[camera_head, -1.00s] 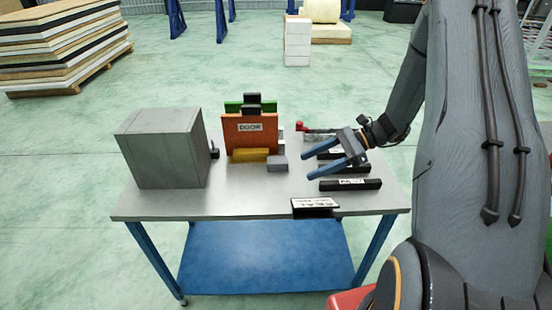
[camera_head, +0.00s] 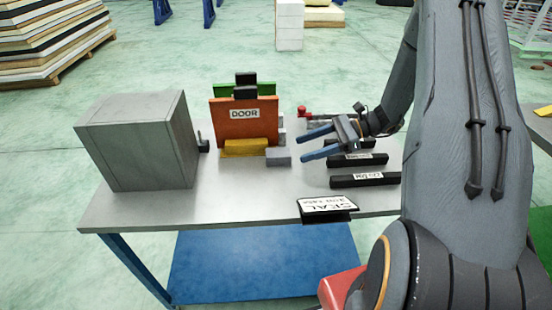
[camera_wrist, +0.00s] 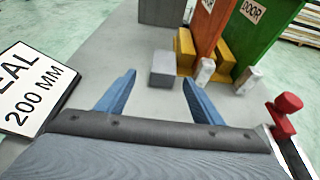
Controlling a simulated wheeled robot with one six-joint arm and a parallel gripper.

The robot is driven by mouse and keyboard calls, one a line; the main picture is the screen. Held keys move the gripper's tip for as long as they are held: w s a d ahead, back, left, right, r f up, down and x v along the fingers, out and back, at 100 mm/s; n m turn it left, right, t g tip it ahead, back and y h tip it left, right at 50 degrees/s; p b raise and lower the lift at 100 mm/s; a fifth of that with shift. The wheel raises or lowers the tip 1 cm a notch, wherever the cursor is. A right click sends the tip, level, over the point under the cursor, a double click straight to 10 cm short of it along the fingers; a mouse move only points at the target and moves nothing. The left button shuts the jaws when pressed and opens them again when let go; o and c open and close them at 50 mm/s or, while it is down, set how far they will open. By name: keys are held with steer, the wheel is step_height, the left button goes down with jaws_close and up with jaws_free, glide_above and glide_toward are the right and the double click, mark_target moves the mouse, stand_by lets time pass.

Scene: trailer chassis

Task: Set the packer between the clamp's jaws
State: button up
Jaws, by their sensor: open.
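A small plain grey block (camera_head: 278,156), which may be the packer, lies on the table to the right of the yellow piece. In the wrist view the grey block (camera_wrist: 164,69) is just beyond my fingertips, roughly centred between them. My gripper (camera_head: 303,146) is open and empty, its blue fingers pointing left toward the block; it also shows in the wrist view (camera_wrist: 158,84). A red-knobbed device (camera_head: 303,112), perhaps the clamp, stands behind my gripper; its red knob (camera_wrist: 287,104) is at right in the wrist view. I cannot make out its jaws.
An orange DOOR panel (camera_head: 244,125) stands upright with a yellow piece (camera_head: 246,147) at its foot and a green panel (camera_head: 222,90) behind. A grey box (camera_head: 138,140) fills the table's left. Black labelled bars (camera_head: 365,181) lie at right, with a SEAL sign (camera_head: 328,206) at the front edge.

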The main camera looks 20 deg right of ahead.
mark_target(289, 152)
steer(key=shift+w+a+f, duration=0.15)
steer(key=shift+w+f, duration=0.05)
steer(key=shift+f, duration=0.1)
steer(key=p+x, duration=0.1)
steer(key=x, duration=0.1)
steer(key=p+x, duration=0.1)
steer(key=x, duration=0.1)
steer(key=p+x, duration=0.1)
steer(key=x, duration=0.1)
steer(key=shift+w+a+r+p, duration=0.15)
steer(key=shift+a+r+p, duration=0.05)
steer(key=shift+a+p, duration=0.15)
steer(key=shift+w+a+f, duration=0.15)
steer(key=shift+a+f, duration=0.1)
steer(key=shift+a, duration=0.15)
jaws_close()
